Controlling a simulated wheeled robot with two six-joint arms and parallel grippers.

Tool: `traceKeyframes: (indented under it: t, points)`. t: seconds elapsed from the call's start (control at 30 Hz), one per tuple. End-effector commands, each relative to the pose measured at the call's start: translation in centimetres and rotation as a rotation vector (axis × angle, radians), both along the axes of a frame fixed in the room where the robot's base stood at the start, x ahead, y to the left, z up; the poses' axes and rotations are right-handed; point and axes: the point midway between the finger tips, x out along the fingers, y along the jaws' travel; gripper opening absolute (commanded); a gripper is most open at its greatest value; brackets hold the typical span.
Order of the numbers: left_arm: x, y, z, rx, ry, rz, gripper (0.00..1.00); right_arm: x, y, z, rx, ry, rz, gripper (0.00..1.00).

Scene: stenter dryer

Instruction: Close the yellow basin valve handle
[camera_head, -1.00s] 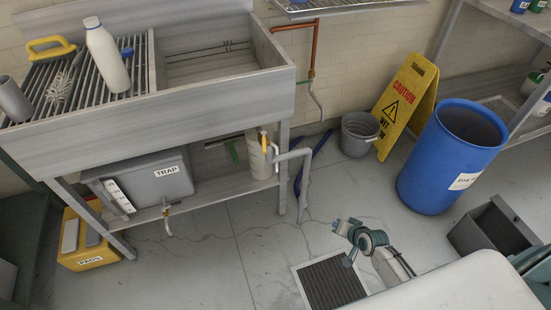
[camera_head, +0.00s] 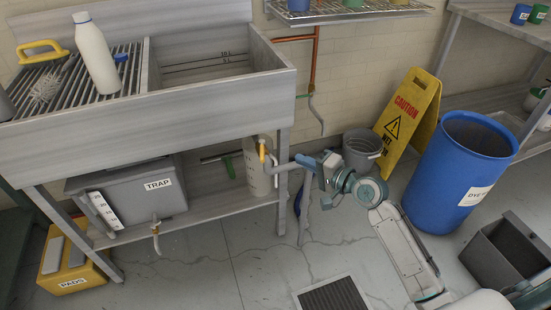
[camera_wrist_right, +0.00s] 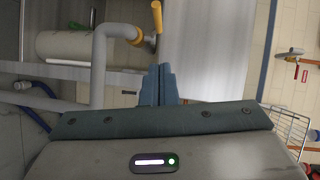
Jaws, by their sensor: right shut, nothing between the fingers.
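The yellow valve handle (camera_head: 262,150) stands on the grey drain pipe (camera_head: 288,166) under the basin (camera_head: 210,75), in front of a pale cylinder. In the right wrist view the yellow handle (camera_wrist_right: 156,16) sits beyond and slightly left of my fingertips, beside the bent grey pipe (camera_wrist_right: 98,70). My right gripper (camera_head: 306,160) is to the right of the handle, near the pipe's bend and pointing toward the basin. Its blue fingers (camera_wrist_right: 160,70) are closed together and empty, apart from the handle. My left gripper is not in view.
A grey trap box (camera_head: 130,195) sits on the shelf below the basin. A grey bucket (camera_head: 362,150), a yellow caution sign (camera_head: 408,110) and a blue drum (camera_head: 458,170) stand to the right. A floor grate (camera_head: 335,297) lies in front; the floor around it is clear.

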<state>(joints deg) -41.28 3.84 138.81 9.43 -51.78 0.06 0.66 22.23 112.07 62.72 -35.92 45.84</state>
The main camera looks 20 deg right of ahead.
Motion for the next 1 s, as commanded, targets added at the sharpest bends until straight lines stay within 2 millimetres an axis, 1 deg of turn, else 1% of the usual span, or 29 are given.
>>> traceKeyframes:
  t: [0.03, 0.27, 0.4, 0.6, 1.0]
  points:
    - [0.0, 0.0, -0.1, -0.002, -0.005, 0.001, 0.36, 0.9, 0.6, -0.1, 0.006, -0.001, 0.0, 0.0]
    - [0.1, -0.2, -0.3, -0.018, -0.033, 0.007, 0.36, 5.0, 3.1, -0.8, 0.004, -0.001, 0.001, 0.0]
    - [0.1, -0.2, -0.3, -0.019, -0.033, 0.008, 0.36, 5.1, 4.9, -1.2, 0.004, 0.001, 0.001, 0.0]
    - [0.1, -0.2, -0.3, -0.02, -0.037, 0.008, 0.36, 5.4, 6.3, -1.5, 0.0, 0.001, 0.001, 0.0]
    - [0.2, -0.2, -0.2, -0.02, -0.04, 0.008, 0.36, 5.5, 6.5, -1.6, -0.002, 0.001, 0.0, 0.0]
